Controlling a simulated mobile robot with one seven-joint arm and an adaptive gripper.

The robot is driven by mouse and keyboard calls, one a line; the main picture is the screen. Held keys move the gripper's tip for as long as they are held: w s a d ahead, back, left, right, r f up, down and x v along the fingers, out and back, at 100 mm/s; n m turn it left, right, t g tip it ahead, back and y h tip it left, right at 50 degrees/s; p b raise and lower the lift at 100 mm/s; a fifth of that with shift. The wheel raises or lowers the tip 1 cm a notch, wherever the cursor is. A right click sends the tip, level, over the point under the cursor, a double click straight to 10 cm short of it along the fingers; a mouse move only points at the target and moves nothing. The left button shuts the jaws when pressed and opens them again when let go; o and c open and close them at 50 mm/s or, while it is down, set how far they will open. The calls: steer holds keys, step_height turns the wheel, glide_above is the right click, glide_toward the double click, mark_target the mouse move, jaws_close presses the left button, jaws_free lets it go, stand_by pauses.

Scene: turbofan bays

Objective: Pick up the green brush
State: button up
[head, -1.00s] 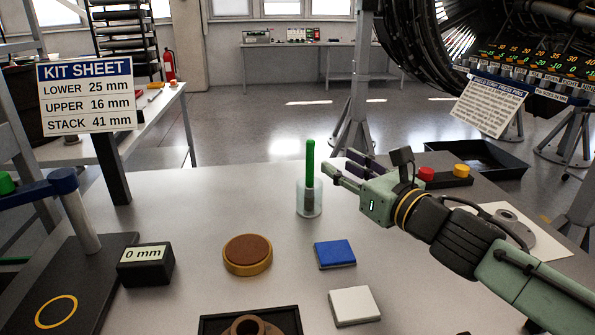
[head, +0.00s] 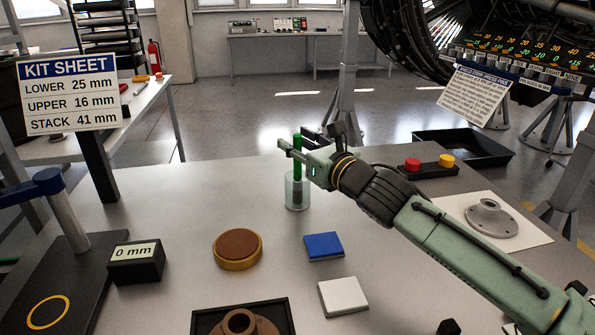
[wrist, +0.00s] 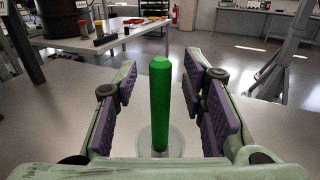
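The green brush (head: 297,158) stands upright in a clear glass cup (head: 297,197) on the table. Its lower end shows dark through the glass. In the wrist view the green handle (wrist: 160,105) rises between the two purple-padded fingers of my gripper (wrist: 163,103), with a gap on each side. My gripper (head: 294,143) is open and its fingers reach to either side of the handle's upper part, above the cup. The cup (wrist: 178,139) shows below the fingers in the wrist view. Neither finger visibly touches the handle.
A brown-topped round pad (head: 238,246), a blue square (head: 324,246), a white square (head: 343,295) and a black "0 mm" block (head: 136,263) lie nearer on the table. A red and yellow button box (head: 428,169) and a grey flanged part (head: 491,218) are right.

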steer(key=shift+w, duration=0.15)
steer(key=shift+c, duration=0.5)
jaws_close()
